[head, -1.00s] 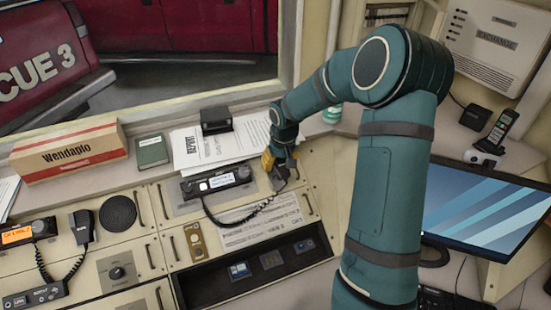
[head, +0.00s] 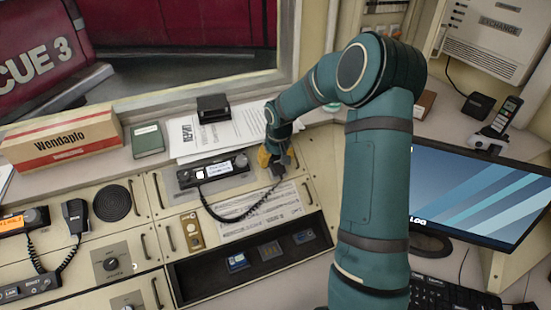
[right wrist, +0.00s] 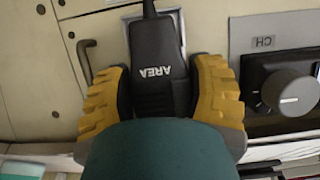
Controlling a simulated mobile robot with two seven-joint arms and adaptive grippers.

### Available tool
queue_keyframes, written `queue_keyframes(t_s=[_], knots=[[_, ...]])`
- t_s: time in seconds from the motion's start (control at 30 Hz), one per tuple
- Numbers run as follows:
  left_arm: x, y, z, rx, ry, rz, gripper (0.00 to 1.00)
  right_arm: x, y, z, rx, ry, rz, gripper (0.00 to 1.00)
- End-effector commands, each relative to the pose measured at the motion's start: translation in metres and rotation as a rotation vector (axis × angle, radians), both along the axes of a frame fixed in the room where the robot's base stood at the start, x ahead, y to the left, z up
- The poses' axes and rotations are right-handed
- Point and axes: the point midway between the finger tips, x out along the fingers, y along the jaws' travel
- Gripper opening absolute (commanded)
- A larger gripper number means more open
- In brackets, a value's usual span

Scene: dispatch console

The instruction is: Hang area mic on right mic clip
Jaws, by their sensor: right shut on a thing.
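The area mic (right wrist: 160,65), black with AREA printed upside down in the right wrist view, sits between the yellow fingers of my right gripper (right wrist: 162,100). In the head view, my right gripper (head: 276,160) is at the console's upper panel, just right of the radio (head: 213,172). The mic's coiled cord (head: 245,210) runs from the radio to the gripper. A pale metal plate (right wrist: 128,20) shows partly behind the mic; I cannot tell whether mic and plate touch. The right mic clip cannot be made out clearly. My left gripper is out of view.
A brass plate (head: 192,232) lies below the radio. Another mic (head: 76,216) hangs at the left. A black box (head: 213,108) and papers (head: 215,135) lie on the ledge behind. A monitor (head: 470,195) stands at the right. A panel handle (right wrist: 85,60) is close beside the gripper.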

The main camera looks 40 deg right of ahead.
Motion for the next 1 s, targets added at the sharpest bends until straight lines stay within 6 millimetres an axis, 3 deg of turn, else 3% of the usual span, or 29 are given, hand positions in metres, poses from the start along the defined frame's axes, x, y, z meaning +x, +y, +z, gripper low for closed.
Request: queue_keyframes(t_s=[0.07, 0.1, 0.17, 0.2, 0.57, 1.0], knots=[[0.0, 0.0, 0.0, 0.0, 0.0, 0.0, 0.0, 0.0, 0.0, 0.0, 0.0, -0.001, 0.0, 0.15], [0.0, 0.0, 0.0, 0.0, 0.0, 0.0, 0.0, 0.0, 0.0, 0.0, 0.0, -0.001, 0.0, 0.71], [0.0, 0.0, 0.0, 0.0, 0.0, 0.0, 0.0, 0.0, 0.0, 0.0, 0.0, 0.0, 0.0, 0.92], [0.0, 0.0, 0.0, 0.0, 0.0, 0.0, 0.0, 0.0, 0.0, 0.0, 0.0, 0.0, 0.0, 0.95], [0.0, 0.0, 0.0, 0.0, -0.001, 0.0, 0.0, -0.002, -0.002, 0.008, -0.004, 0.0, -0.003, 0.95], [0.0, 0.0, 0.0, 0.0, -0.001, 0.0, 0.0, -0.014, 0.006, 0.088, -0.001, -0.003, 0.001, 0.95]])
